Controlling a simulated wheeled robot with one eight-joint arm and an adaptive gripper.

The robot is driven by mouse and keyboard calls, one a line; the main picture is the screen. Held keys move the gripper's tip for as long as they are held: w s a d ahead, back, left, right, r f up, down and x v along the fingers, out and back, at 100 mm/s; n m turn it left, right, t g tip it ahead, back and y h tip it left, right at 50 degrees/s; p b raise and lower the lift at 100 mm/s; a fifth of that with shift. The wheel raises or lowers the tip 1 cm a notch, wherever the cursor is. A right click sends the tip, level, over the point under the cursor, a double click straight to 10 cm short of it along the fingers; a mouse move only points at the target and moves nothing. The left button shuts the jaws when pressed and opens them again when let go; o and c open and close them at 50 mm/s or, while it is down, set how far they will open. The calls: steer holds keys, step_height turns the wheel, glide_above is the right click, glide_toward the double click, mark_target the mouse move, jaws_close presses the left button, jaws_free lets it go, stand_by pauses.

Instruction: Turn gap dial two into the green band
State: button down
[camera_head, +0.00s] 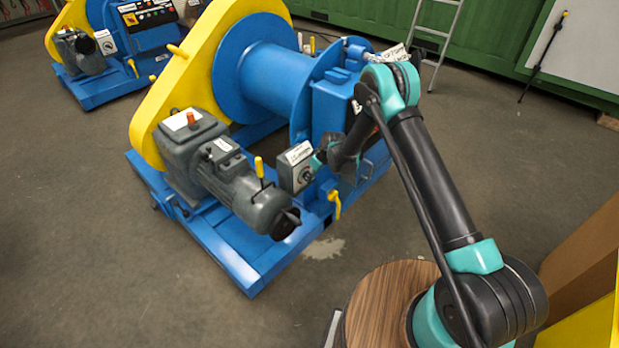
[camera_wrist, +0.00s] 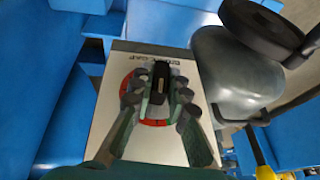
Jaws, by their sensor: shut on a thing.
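The gap dial (camera_wrist: 135,82) is on a pale panel box, with a red band showing at its left and a smaller red part below; its label reads something like "GAP". A green part shows at the lower edge of the dial, but my fingers cover much of the scale. My gripper (camera_wrist: 159,93) is shut on the dark knob (camera_wrist: 160,76) of the dial, one finger on each side. In the head view the same box (camera_head: 294,167) stands beside the grey motor, with my gripper (camera_head: 312,165) reaching it from the right.
The blue winch frame (camera_head: 240,265) and drum (camera_head: 280,75) stand around the box. A grey motor (camera_head: 235,180) with a yellow-handled lever (camera_head: 259,168) is close on the left. A yellow handle (camera_head: 335,204) hangs below my gripper. A second blue and yellow machine (camera_head: 100,75) is at the back left.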

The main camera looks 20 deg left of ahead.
steer(key=t, duration=0.1)
steer(key=t+h, duration=0.1)
steer(key=t, duration=0.1)
steer(key=n+t, duration=0.1)
steer(key=shift+s+a+h, duration=0.2)
steer(key=shift+s+h, duration=0.15)
steer(key=shift+h, duration=0.05)
steer(key=t, duration=0.2)
steer(key=n+t+h, duration=0.1)
steer(key=t, duration=0.1)
steer(key=shift+f+t+h, duration=0.1)
steer(key=shift+t+h, duration=0.2)
steer(key=c, duration=1.5)
jaws_free()
step_height(320, 180, up, 10)
